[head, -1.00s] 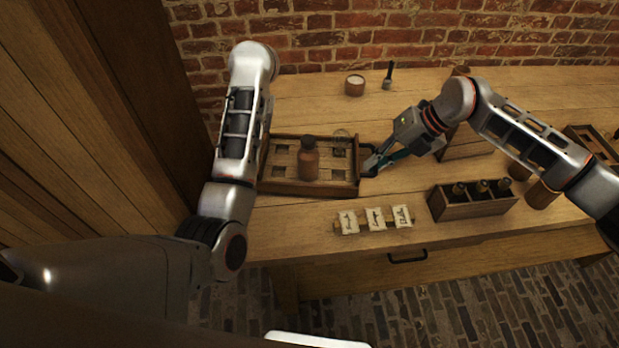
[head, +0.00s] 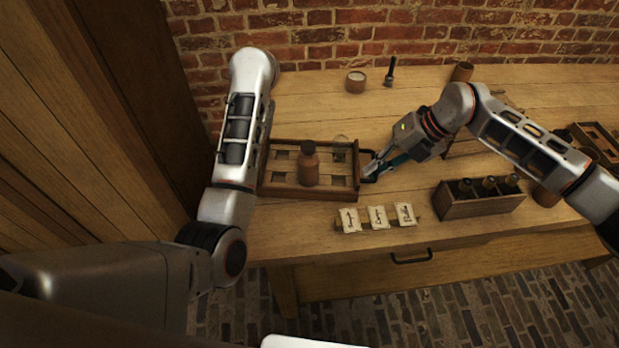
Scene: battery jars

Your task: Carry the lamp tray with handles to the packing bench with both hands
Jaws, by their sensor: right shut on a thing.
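The lamp tray (head: 312,194) is a brown wooden tray with a black handle on its right end. It rests on the wooden bench, or so close above it that I cannot tell. A brown bottle (head: 309,165) stands upright in it, with a clear glass piece (head: 341,146) behind. My right gripper (head: 374,170) is shut on the tray's right handle. My left arm (head: 238,140) reaches down along the tray's left side and hides its left end and handle. The left gripper itself is hidden behind that arm.
On the bench (head: 420,85), a wooden box of dark bottles (head: 480,197) and three labelled cards (head: 377,217) stand right of the tray and in front. A small round jar (head: 355,82) and a dark upright tool (head: 390,72) stand behind. A brick wall closes off the back.

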